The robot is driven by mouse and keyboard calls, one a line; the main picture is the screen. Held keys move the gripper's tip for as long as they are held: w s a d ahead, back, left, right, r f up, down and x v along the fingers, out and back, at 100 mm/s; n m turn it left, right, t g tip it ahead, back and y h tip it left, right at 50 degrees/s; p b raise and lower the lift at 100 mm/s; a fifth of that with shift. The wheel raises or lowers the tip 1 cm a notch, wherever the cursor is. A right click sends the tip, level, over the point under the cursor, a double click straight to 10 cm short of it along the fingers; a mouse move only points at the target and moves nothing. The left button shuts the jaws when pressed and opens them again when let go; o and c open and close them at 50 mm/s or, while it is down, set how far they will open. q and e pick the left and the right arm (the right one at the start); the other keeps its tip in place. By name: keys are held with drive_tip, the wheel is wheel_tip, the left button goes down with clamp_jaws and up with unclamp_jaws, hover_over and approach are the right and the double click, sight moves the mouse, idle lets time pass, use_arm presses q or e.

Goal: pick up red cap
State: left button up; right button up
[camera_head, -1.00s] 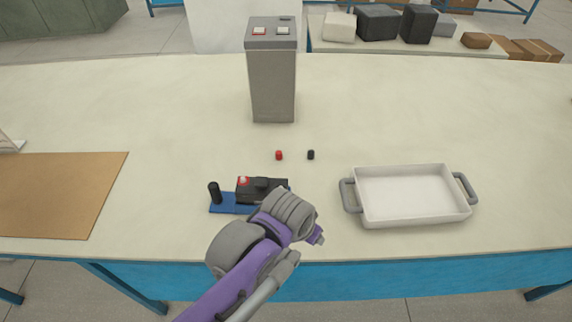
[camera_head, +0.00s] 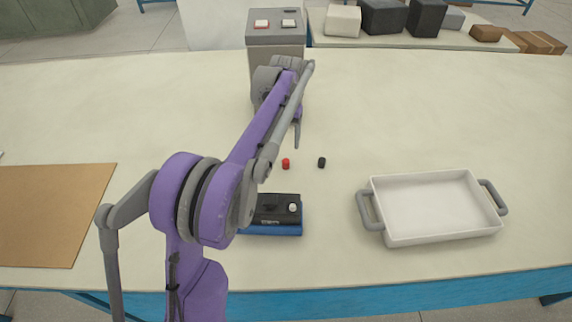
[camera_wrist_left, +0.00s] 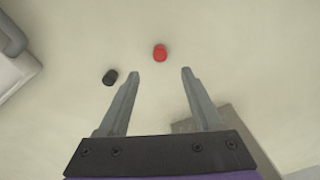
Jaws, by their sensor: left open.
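The small red cap (camera_head: 286,164) stands on the table in front of the grey tower. In the left wrist view the red cap (camera_wrist_left: 160,53) lies just beyond the fingertips, roughly midway between them sideways. My left gripper (camera_head: 297,142) points down above the table just behind the cap in the head view. In the left wrist view its fingers (camera_wrist_left: 159,75) are apart and nothing is between them. My right gripper does not show.
A black cap (camera_head: 322,162) stands right of the red one. A black battery block (camera_head: 270,211) on a blue base is partly hidden by my arm. A white tray (camera_head: 435,205) is at right, a grey tower (camera_head: 290,38) behind, a brown mat (camera_head: 50,215) at left.

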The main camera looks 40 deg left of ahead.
sight(286, 161)
use_arm(q)
wheel_tip(286, 161, down, 8)
drive_tip(key=shift+s+f, duration=0.1)
drive_tip(key=shift+f, duration=0.1)
clamp_jaws()
idle(0.5)
